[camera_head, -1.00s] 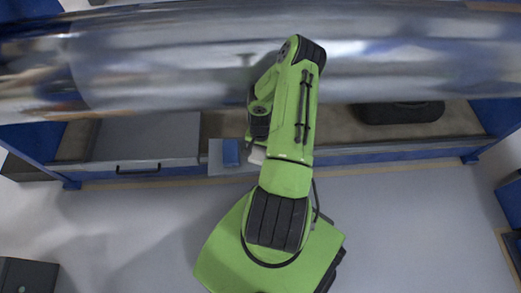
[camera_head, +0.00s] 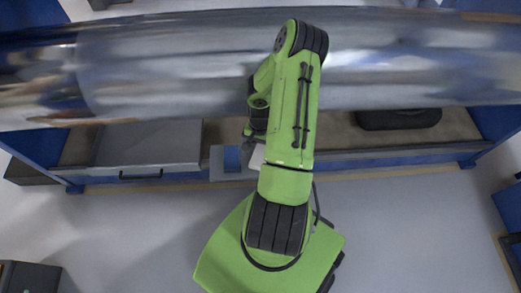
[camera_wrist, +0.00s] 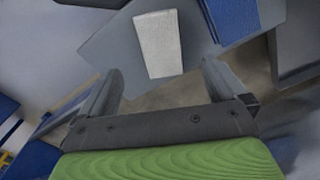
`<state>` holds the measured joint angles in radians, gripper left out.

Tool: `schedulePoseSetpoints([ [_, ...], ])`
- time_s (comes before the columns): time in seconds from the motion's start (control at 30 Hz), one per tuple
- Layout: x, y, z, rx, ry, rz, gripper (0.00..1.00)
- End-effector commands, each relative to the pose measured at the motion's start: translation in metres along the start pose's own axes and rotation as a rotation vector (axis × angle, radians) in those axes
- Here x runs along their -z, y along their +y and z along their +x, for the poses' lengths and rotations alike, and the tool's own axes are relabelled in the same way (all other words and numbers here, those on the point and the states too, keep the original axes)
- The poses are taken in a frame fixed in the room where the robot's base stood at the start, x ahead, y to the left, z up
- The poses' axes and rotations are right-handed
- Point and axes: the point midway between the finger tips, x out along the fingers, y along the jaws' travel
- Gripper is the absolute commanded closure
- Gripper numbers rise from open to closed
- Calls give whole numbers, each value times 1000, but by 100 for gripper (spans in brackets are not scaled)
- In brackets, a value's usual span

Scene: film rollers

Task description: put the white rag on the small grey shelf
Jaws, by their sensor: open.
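The white rag (camera_wrist: 158,45) appears as a flat white block lying over the small grey shelf (camera_wrist: 108,45) in the wrist view. In the head view a bit of the white rag (camera_head: 257,157) shows beside my arm, at the right of the grey shelf (camera_head: 217,165). My gripper (camera_wrist: 162,67) is open, with one finger on each side of the rag's near end and a gap to both. The fingers do not grip it. Whether the rag rests fully on the shelf is hard to tell.
A blue block (camera_wrist: 230,18) lies on the shelf just right of the rag. A large shiny roller (camera_head: 180,65) spans above the bench. A grey drawer box (camera_head: 148,148) stands left and a black case (camera_head: 400,119) right. The floor in front is clear.

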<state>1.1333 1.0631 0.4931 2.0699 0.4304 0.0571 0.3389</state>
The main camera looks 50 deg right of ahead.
Motion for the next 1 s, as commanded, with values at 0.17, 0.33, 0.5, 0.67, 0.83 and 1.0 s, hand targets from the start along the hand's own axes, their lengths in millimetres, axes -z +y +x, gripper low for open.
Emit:
schedulePoseSetpoints([
  [0.17,0,0,-36,-1,1,1,1],
  [0.33,0,0,-42,-1,-1,1,1],
  [0.5,1,-12,-68,-10,35,-73,1],
  [0.67,-15,-49,-158,-28,137,-303,1],
  [0.83,-72,-78,-260,-5,251,-566,1],
  [1.0,-155,-75,-341,87,350,-829,1],
])
